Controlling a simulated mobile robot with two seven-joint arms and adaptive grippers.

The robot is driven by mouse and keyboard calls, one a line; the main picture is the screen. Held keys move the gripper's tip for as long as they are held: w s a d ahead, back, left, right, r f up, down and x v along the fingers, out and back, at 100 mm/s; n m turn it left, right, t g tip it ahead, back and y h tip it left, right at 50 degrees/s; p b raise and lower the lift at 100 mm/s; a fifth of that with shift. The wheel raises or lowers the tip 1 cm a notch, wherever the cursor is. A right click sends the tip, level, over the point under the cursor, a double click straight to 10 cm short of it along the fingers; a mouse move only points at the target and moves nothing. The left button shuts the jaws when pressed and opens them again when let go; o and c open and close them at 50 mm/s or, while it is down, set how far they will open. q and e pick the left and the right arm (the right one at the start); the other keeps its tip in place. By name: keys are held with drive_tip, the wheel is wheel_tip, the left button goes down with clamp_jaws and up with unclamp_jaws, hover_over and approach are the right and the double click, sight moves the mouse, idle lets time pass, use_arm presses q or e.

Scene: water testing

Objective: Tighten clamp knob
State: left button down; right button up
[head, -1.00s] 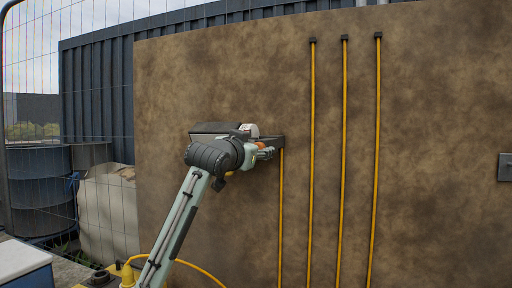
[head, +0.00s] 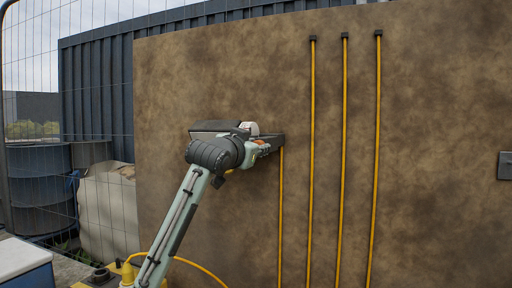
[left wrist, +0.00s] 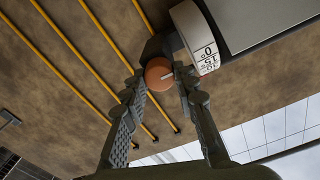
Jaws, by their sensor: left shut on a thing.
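The clamp knob (left wrist: 159,74) is a round orange-brown piece with a pale line on its face, in the left wrist view. My left gripper (left wrist: 160,82) is shut on it, one finger on each side. A white dial (left wrist: 195,38) with black numbers sits right beside the knob on a grey housing (left wrist: 255,20). In the head view, my left gripper (head: 256,147) reaches the device on the brown wall, and only a bit of orange shows there. The wrist hides most of the knob in that view. My right gripper is not in view.
The brown wall (head: 440,110) fills the right side. Several yellow cables (head: 343,150) run down it, right of the device. A grey plate (head: 505,167) is at the far right. A wire fence and dark barrels (head: 40,190) stand at the left.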

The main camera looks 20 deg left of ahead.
use_arm(q)
drive_tip(key=shift+d+f+m, duration=0.1)
drive_tip(key=shift+m, duration=4.25)
drive_tip(key=shift+d+f+m, duration=0.1)
drive_tip(key=shift+m, duration=4.25)
drive_tip(key=c, duration=1.2)
unclamp_jaws()
drive_tip(key=shift+s, duration=0.15)
drive_tip(key=s, duration=1.1)
drive_tip(key=shift+s+a, duration=0.25)
drive_tip(key=shift+s, duration=0.15)
